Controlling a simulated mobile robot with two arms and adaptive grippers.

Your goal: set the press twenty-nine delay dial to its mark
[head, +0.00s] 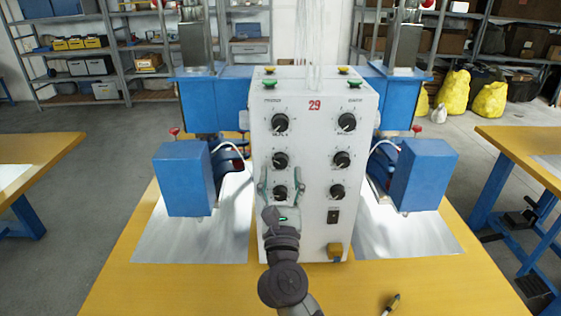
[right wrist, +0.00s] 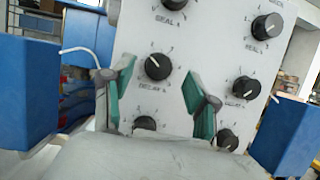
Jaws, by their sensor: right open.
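The white control box (head: 314,225) with a red 29 carries two columns of black dials. The middle left dial (head: 280,160) reads as DELAY in the right wrist view (right wrist: 157,67); its white pointer line points up and left. A matching middle right dial (head: 342,159) also shows in the wrist view (right wrist: 247,88). No distinct target mark can be made out. My right gripper (head: 279,172) is open and empty in front of the left column, its green-padded fingers (right wrist: 158,80) on either side below the middle left dial. Contact cannot be told. My left gripper is not in view.
Blue press units (head: 183,178) and (head: 423,175) flank the box above grey sheets on the yellow table (head: 180,290). A lower left dial (head: 280,192) sits between the fingers in the head view. A small yellow-handled tool (head: 392,303) lies at front right.

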